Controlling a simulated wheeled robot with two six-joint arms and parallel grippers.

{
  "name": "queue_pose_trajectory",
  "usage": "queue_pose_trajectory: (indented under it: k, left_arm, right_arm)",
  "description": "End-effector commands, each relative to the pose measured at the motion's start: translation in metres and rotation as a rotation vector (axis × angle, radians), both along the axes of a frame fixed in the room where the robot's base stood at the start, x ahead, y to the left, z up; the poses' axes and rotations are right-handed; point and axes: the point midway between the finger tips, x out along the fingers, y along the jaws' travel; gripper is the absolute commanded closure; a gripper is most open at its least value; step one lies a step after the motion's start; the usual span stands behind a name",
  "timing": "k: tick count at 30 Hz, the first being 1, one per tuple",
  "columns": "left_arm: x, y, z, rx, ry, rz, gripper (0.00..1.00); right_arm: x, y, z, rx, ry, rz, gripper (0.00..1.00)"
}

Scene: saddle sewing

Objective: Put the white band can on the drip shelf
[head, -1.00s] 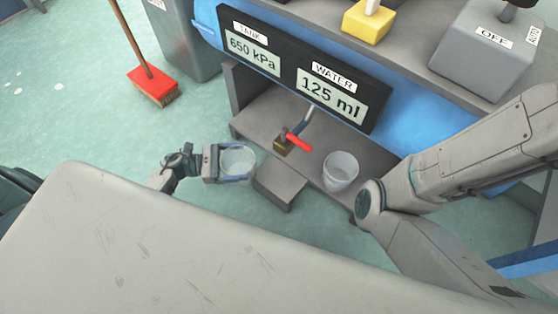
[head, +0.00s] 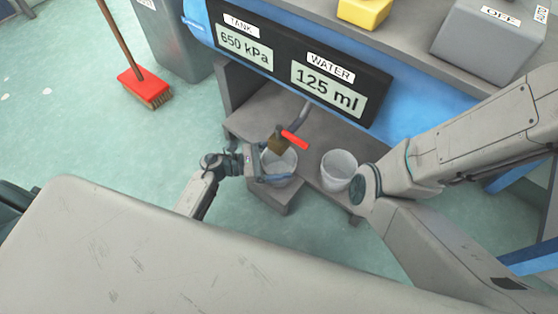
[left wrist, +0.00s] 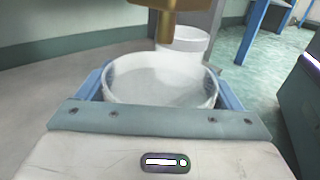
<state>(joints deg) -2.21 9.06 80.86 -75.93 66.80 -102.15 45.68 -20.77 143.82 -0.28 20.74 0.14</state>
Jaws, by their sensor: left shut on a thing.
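My left gripper (head: 276,168) is shut around a pale, whitish open-topped can (head: 283,160). It holds the can upright under the brass tap (head: 277,142). In the left wrist view the can (left wrist: 160,82) sits between the blue fingers, and the brass spout (left wrist: 180,25) hangs over its rim. I cannot make out its band. In the head view, a low grey step, apparently the drip shelf (head: 292,201), lies below the can. The can partly hides it, and I cannot tell whether they touch. My right gripper is not in view.
A second whitish can (head: 339,168) stands on the grey shelf to the right, close to my right arm. The tap's red handle (head: 294,139) juts out above the held can. The display panel (head: 300,66) reads TANK 650 kPa and WATER 125 ml.

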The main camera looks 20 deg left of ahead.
Motion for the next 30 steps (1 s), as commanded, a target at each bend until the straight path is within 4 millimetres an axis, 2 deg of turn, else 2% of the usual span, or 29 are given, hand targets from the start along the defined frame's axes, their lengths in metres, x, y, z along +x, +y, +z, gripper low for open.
queue_pose_trajectory:
  k: [10, 11, 12, 22, 26, 30]
  left_arm:
    - [0.000, 0.000, -0.004, 0.000, -0.001, 0.000, 0.38]
    - [0.000, 0.000, -0.002, 0.000, -0.001, 0.000, 0.07]
    - [0.000, 0.000, -0.002, 0.000, 0.000, 0.000, 0.00]
    - [0.000, 0.000, 0.004, -0.001, 0.000, 0.000, 0.00]
    - [-0.009, 0.019, 0.003, 0.004, 0.002, -0.001, 0.00]
    - [-0.022, 0.048, 0.003, 0.004, 0.004, 0.000, 0.00]
  right_arm:
    - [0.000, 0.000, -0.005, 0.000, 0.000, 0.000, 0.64]
    - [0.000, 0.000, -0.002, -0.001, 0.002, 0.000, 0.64]
    - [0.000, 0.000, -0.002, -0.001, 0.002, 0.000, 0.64]
    - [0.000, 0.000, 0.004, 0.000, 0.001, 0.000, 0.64]
    - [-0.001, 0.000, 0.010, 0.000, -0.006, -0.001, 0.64]
    - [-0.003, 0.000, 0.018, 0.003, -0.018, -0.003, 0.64]
